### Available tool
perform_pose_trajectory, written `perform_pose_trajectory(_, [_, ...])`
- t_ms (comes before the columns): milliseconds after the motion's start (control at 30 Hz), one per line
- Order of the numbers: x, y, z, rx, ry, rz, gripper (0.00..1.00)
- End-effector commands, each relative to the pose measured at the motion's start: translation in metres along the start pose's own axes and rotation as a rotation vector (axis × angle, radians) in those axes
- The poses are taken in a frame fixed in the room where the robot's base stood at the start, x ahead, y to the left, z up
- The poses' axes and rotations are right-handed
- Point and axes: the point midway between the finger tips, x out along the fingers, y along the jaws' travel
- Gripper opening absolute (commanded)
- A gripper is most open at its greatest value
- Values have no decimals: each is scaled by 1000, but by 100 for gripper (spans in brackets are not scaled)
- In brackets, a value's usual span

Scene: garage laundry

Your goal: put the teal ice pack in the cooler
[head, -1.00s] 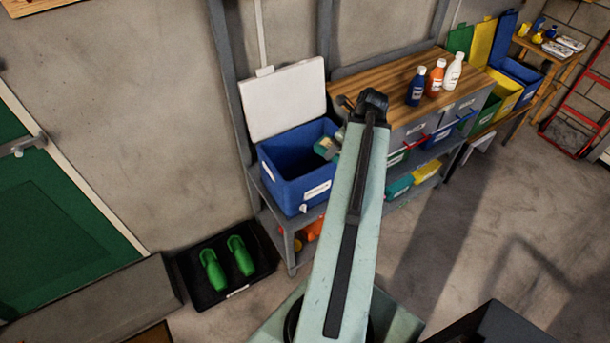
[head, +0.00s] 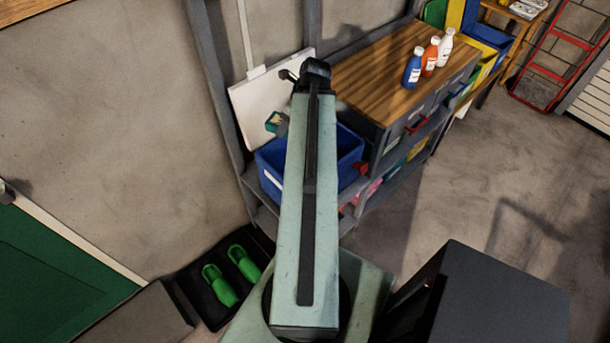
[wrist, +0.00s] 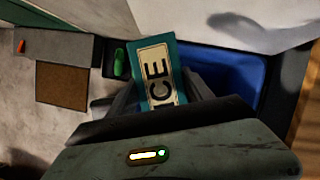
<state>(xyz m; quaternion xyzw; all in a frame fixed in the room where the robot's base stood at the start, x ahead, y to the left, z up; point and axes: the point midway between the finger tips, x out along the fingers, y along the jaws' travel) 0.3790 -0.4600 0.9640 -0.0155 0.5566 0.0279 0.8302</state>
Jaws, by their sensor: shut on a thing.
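The teal ice pack (head: 274,123) shows at the left of my arm in the head view, in front of the cooler's raised white lid. In the wrist view the ice pack (wrist: 180,62) has a pale label reading "ICE". My gripper (wrist: 160,97) is shut on it, one finger on each side. The blue cooler (head: 350,148) is open on the shelf unit, partly hidden behind my arm. In the wrist view the cooler (wrist: 235,78) lies right of and beyond the pack. The pack appears above rim level; its exact height is unclear.
The white lid (head: 252,104) stands raised against the wall behind the cooler. Shelf posts (head: 212,85) rise nearby. A wooden-topped cabinet (head: 375,75) with three bottles stands to the right. A black tray (head: 205,290) with green shoe-like items lies on the floor.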

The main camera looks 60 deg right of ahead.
Motion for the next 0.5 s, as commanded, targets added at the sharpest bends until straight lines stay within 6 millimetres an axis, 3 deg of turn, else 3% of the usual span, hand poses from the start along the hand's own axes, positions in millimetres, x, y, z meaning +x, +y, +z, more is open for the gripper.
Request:
perform_pose_trajectory(200, [4, -5, -5, 6, -1, -4, 0])
perform_pose_trajectory(500, [61, -55, -33, -10, -3, -3, 0])
